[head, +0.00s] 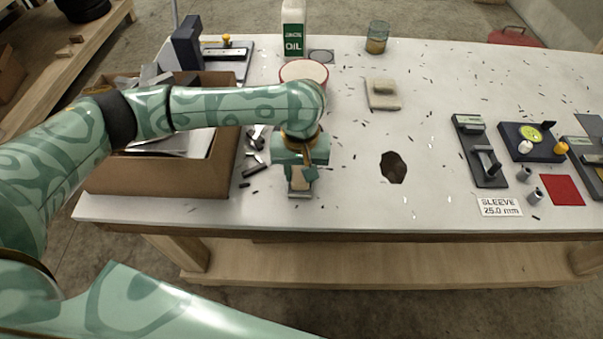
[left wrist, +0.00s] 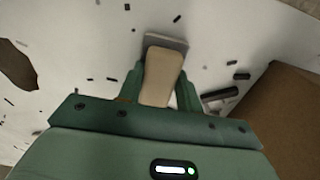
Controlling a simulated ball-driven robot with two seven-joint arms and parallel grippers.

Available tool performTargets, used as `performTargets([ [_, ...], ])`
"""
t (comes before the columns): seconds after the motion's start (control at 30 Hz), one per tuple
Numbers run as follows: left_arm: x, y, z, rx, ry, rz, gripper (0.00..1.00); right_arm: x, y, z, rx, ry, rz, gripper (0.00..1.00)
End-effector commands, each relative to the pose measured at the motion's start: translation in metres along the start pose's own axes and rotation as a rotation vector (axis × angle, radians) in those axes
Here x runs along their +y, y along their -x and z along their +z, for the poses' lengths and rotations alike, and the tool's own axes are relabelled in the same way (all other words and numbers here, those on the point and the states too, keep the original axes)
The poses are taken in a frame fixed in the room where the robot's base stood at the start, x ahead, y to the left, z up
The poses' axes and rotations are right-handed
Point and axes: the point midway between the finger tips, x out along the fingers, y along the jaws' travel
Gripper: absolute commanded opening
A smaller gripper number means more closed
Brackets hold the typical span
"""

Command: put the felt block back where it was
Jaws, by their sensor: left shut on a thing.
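A pale beige block, which looks like the felt block (left wrist: 160,78), sits between the fingers of my left gripper (head: 300,181). The fingers are shut on its sides in the left wrist view. A flat grey piece (left wrist: 166,42) shows at its far end; I cannot tell whether it is joined to the block or lies under it. The gripper points down at the front of the white table, just right of the cardboard box. Another cream block (head: 382,88) lies on a pale flat pad farther back. My right gripper is not in view.
A cardboard box (head: 160,178) of metal scraps stands left of the gripper. An oil bottle (head: 293,30), a round red-sided tub (head: 303,71) and a glass jar (head: 377,37) stand behind. A dark hole or stain (head: 393,168) is to the right. Tools and a red square (head: 562,190) are at right.

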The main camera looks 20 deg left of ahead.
Motion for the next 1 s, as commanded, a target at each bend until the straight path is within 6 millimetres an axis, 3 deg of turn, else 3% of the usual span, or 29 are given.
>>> performTargets([
  [0.3,0.0,0.0,0.0,0.001,0.001,0.001,0.14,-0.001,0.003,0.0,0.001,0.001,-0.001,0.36],
  [0.33,0.0,-0.001,0.0,0.001,0.001,0.002,0.38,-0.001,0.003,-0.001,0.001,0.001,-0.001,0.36],
  [0.4,0.0,-0.002,0.0,0.001,0.0,0.002,0.57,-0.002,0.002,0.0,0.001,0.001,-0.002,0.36],
  [0.73,0.0,0.0,-0.001,0.003,0.0,0.001,0.57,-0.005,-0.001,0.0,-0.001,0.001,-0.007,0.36],
  [1.0,0.0,0.06,-0.001,0.008,0.0,0.003,0.57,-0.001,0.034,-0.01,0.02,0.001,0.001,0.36],
])
